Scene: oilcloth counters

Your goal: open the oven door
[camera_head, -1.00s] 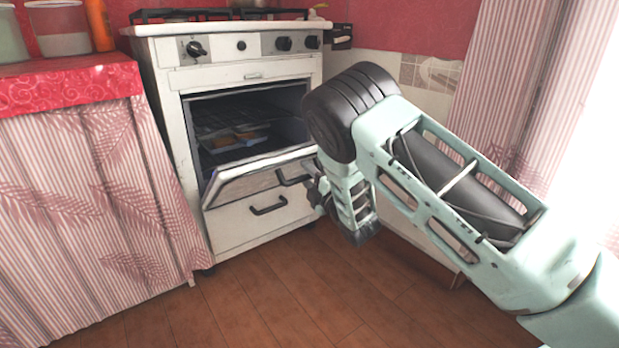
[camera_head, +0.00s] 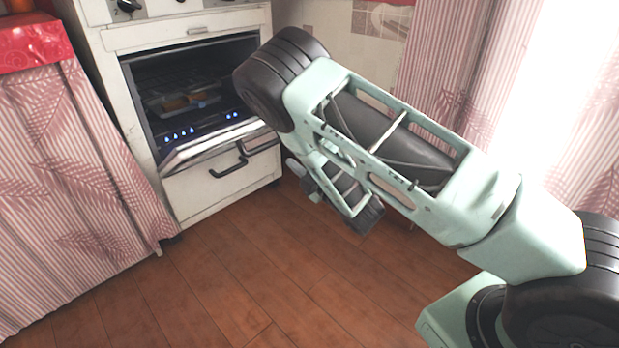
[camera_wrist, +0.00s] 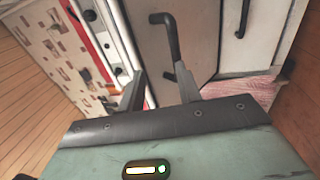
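The oven door (camera_head: 215,143) is partly open in the head view, tipped outward from the top and slanting down toward me. The oven cavity (camera_head: 185,85) shows above it, with a rack and small items inside. The door's dark handle is partly seen beside my arm; in the wrist view a dark bar handle (camera_wrist: 172,38) stands on a pale panel ahead of my gripper. My gripper (camera_wrist: 160,88) is open, its two fingers apart with nothing held between them. The handle's near end lies beyond and between the fingertips; I see no grip on it. In the head view my arm hides much of the gripper.
A drawer with a black handle (camera_head: 229,168) lies below the oven door. A counter with a striped curtain (camera_head: 85,190) stands at the left. The wooden floor (camera_head: 240,265) in front is clear. Small blue lights show at the bottom of the oven opening.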

